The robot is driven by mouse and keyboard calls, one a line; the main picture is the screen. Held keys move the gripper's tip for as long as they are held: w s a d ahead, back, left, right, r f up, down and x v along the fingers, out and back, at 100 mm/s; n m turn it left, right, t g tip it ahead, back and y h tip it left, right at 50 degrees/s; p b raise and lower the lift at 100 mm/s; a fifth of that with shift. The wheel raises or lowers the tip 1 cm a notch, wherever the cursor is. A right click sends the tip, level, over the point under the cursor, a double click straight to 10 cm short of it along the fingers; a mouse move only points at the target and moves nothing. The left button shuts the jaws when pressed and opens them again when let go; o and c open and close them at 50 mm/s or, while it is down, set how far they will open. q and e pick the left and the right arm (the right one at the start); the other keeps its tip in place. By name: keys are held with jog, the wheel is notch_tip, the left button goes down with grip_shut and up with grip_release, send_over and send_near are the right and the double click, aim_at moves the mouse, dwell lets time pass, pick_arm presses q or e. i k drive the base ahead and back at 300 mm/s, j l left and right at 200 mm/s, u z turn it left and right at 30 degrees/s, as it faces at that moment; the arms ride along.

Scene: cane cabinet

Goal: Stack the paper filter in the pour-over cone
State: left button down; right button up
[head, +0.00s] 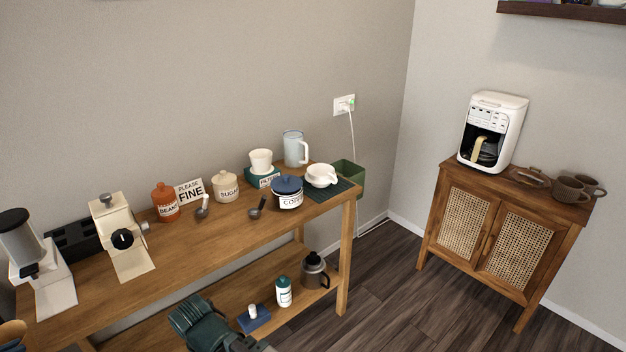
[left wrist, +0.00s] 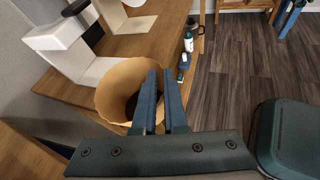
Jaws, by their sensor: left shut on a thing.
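A tan paper filter (left wrist: 122,82), an open flared cup shape, is in my left gripper (left wrist: 160,82). The two blue fingers are shut on its right-hand wall. The filter also shows at the bottom left corner of the head view (head: 10,334), where the gripper is mostly cut off. A white handled vessel (head: 320,175), seemingly the pour-over cone, stands on a dark mat (head: 342,190) at the table's far right end, well away from the filter. My right gripper (left wrist: 284,17) seems to show at the top right of the left wrist view, blue fingers apart and empty.
A white grinder (head: 42,270) and cream machine (head: 122,238) stand near the filter. Jars, scoops, a sign (head: 190,192), a white cup (head: 261,161) on a filter box (head: 262,180) and a coffee canister (head: 287,192) line the table. Its front middle is clear.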

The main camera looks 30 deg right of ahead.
aim_at(320, 181)
jog(key=z, duration=1.15)
jog(key=i+l+z, duration=0.2)
jog(key=l, duration=0.3)
jog(key=i+l, duration=0.25)
jog(key=l, duration=0.15)
jog(key=i+l, duration=0.5)
jog(key=l, duration=0.25)
